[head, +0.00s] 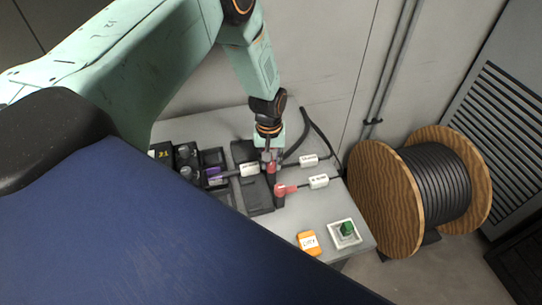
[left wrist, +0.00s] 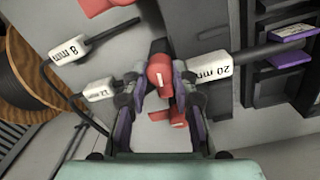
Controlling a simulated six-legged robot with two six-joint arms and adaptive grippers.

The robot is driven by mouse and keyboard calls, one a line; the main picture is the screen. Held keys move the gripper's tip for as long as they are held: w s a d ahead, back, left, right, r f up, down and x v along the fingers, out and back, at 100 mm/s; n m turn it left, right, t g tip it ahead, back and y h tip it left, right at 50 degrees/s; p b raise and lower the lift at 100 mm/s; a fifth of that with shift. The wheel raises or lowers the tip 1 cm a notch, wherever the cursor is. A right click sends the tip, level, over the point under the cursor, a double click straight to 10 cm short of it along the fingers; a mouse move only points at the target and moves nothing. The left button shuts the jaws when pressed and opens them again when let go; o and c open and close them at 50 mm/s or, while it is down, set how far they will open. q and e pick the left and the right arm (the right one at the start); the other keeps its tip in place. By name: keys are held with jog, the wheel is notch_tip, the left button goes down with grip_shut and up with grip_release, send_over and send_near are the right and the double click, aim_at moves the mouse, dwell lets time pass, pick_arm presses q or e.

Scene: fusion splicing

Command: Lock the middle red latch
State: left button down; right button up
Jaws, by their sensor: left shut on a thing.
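The black splicing fixture (head: 257,192) stands on the grey table. A red latch (left wrist: 160,75) shows between the fingertips of my left gripper (left wrist: 161,83), which is shut on it. In the head view this gripper (head: 270,153) points down at the fixture's far part and partly hides that latch. Another red part (head: 283,189) sits nearer on the fixture; a red part also shows at the top of the left wrist view (left wrist: 105,5). A further red piece (left wrist: 175,118) shows behind the fingers. My right gripper is not in view.
A cable labelled 20 mm (left wrist: 212,68) enters from one side, and a cable labelled 8 mm (left wrist: 66,51) lies opposite. An orange device (head: 309,243) and a green button on a white base (head: 347,229) are near the table's front. A wooden cable drum (head: 385,200) stands right.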

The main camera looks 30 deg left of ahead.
aim_at(270, 165)
pick_arm(q)
jog(key=n+p, duration=0.3)
jog(key=n, duration=0.3)
jog(key=shift+r, duration=0.15)
jog(key=n+p, duration=0.2)
jog(key=n, duration=0.3)
jog(key=shift+n+p, duration=0.4)
jog(key=c, duration=1.1)
grip_release()
jog(key=shift+o, duration=0.2)
notch_tip(270, 165, up, 12)
jog(key=shift+s, duration=0.25)
